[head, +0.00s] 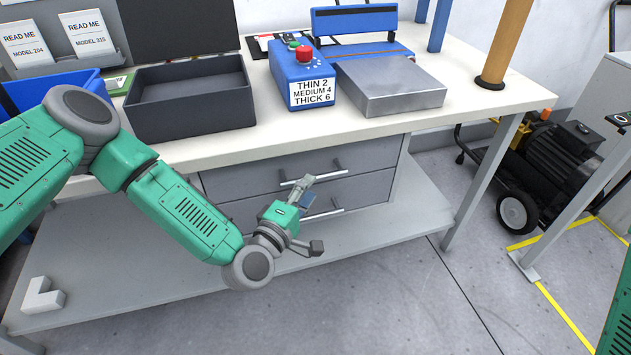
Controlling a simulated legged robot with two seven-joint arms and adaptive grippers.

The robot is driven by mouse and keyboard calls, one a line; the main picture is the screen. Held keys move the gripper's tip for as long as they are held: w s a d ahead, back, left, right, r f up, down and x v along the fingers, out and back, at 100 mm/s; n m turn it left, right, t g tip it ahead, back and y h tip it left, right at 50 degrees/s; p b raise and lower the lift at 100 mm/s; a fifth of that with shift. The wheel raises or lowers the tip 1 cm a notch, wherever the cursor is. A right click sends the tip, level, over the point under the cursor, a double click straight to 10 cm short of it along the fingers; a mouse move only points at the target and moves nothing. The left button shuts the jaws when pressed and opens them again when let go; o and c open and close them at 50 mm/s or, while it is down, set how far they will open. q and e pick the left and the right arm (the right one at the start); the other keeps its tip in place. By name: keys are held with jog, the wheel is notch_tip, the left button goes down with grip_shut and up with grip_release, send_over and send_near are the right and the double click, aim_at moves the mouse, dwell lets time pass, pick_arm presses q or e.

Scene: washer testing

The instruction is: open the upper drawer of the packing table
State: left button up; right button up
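The packing table (480,95) has two grey drawers under its white top. The upper drawer (240,180) looks shut, with a bar handle (335,175) across its front. The lower drawer (365,190) also looks shut, and its handle (332,213) is partly behind my gripper. My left gripper (311,216) is in front of the drawers, fingers spread and empty. Its upper finger overlaps the upper handle in the picture; I cannot tell if they touch. Part of my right arm shows at the lower right edge; its gripper is out of view.
On the tabletop are a dark grey tray (190,122), a blue control box (295,75) with a red button, and a metal scale plate (390,85). A lower shelf (150,275) lies under the drawers. A wheeled black machine (550,155) stands at right. Floor in front is clear.

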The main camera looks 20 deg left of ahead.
pick_arm(q)
jog(key=w, duration=0.1)
jog(key=w+d, duration=0.1)
jog(key=w, duration=0.1)
jog(key=shift+w, duration=0.3)
jog(key=shift+w+a+f, duration=0.1)
jog(key=shift+w+a, duration=0.2)
jog(key=shift+a, duration=0.5)
jog(key=shift+d, duration=0.45)
grip_shut()
jog(key=shift+s+d, duration=0.1)
jog(key=shift+d, duration=0.1)
